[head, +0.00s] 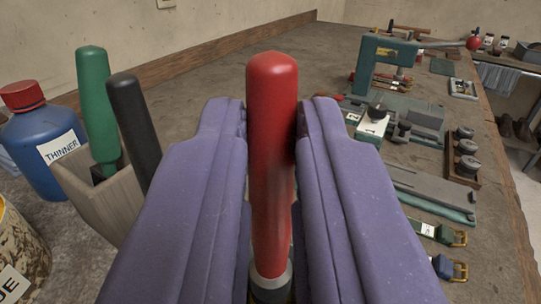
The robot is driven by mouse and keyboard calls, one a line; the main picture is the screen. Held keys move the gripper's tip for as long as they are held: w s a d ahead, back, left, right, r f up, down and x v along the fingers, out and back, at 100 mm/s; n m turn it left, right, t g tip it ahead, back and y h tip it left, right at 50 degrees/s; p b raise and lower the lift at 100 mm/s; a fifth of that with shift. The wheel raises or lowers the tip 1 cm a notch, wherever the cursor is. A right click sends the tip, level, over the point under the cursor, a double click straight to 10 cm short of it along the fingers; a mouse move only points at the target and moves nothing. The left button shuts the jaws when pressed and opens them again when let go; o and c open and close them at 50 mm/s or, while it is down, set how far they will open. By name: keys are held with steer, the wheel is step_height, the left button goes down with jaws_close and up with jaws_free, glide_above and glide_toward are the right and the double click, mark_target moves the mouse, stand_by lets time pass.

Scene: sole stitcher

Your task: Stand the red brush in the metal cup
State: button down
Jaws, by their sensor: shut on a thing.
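The red brush (271,150) stands upright between the fingers of my gripper (271,130), with its rounded red handle pointing up. A metal collar shows at the handle's lower end, at the bottom of the view. My gripper's purple fingers are shut on the handle from both sides. The brush's bristle end is out of view below. I cannot make out a metal cup in this view.
A wooden holder (98,207) at left has a green handle (95,105) and a black handle (134,130) in it. A blue thinner bottle (40,140) and a glue can (18,250) stand beside it. Buckled straps, tools and a green stitching machine (372,75) occupy the right. The bench's back middle is clear.

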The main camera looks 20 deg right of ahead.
steer(key=c, duration=1)
jaws_free()
steer(key=p+v, duration=0.1)
steer(key=v, duration=0.7)
